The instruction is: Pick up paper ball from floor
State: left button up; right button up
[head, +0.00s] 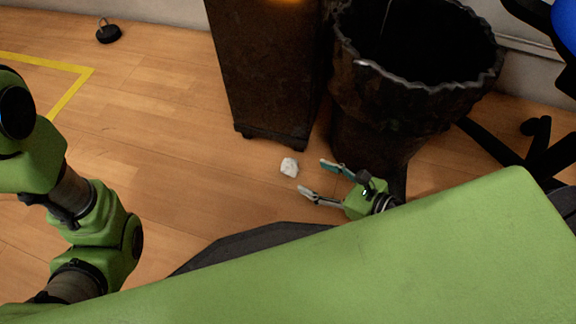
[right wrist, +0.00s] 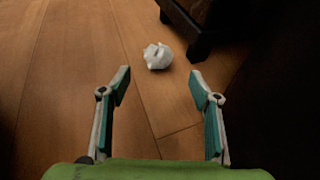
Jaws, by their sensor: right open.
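A small white crumpled paper ball (head: 289,167) lies on the wooden floor in the head view, near the foot of a dark cabinet. My right gripper (head: 314,177) is open and empty, low over the floor just to the right of the ball, with its fingers pointing left toward it. In the right wrist view the paper ball (right wrist: 158,56) lies ahead of the two open fingertips (right wrist: 160,88), roughly midway between them and apart from both. My left arm shows at the left of the head view, but its gripper is not in view.
The dark cabinet (head: 268,75) stands behind the ball; its foot (right wrist: 198,40) is close beside the ball. A black-lined bin (head: 385,110) stands right of the cabinet, close behind my right gripper. A chair base (head: 535,150) is at the right. Floor left of the ball is clear.

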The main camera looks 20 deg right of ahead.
aim_at(296, 170)
jog(key=p+x, duration=0.1)
jog(key=x, duration=0.7)
jog(key=shift+a, duration=0.25)
jog(key=c, duration=0.7)
